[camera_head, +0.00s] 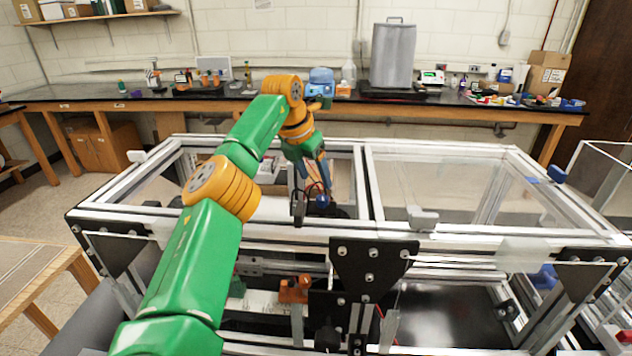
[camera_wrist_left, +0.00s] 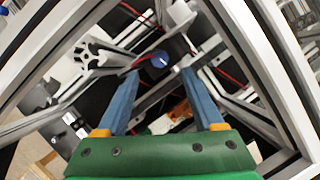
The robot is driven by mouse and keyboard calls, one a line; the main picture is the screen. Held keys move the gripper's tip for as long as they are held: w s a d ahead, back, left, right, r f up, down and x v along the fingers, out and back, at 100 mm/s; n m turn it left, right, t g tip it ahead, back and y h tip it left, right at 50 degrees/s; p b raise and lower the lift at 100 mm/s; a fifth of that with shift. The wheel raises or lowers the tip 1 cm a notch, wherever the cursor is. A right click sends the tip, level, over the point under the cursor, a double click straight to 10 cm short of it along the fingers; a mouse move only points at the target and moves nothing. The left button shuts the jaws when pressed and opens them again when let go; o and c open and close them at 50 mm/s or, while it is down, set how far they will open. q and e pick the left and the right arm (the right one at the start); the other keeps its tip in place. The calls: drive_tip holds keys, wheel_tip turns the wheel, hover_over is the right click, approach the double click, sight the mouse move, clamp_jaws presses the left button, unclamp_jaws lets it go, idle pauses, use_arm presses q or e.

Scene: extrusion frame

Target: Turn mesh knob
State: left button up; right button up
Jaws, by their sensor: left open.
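A small round blue knob (camera_head: 322,201), which I take for the mesh knob, sits inside the left half of the aluminium extrusion frame (camera_head: 455,240). In the left wrist view the knob (camera_wrist_left: 159,60) shows ahead of and between the fingertips, with a pale mark on its face. My left gripper (camera_head: 322,183) reaches down into the frame opening, its two blue fingers spread and empty. In the left wrist view the gripper (camera_wrist_left: 160,73) is open, a finger either side of the line to the knob. I cannot tell the exact gap. My right gripper is not in view.
Frame bars surround my left gripper closely. A black bracket plate (camera_head: 371,265) is on the near side. Another blue knob (camera_head: 557,174) sits at the right corner. Red wires run near the fingers. A cluttered bench (camera_head: 450,108) stands along the back wall.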

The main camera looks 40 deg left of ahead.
sight(322, 198)
use_arm(q)
drive_tip(key=f+n+p, duration=0.1)
drive_tip(key=f+n, duration=0.1)
drive_tip(key=w+f+n+y, duration=0.1)
drive_tip(key=f+n, duration=0.1)
drive_tip(key=w+f+n+g+y+p, duration=0.1)
drive_tip(key=f+n, duration=0.1)
drive_tip(key=f, duration=0.1)
drive_tip(key=shift+w+p, duration=0.25)
drive_tip(key=shift+p, duration=0.05)
drive_tip(key=shift+d+r, duration=0.1)
drive_tip(key=c, duration=0.3)
clamp_jaws()
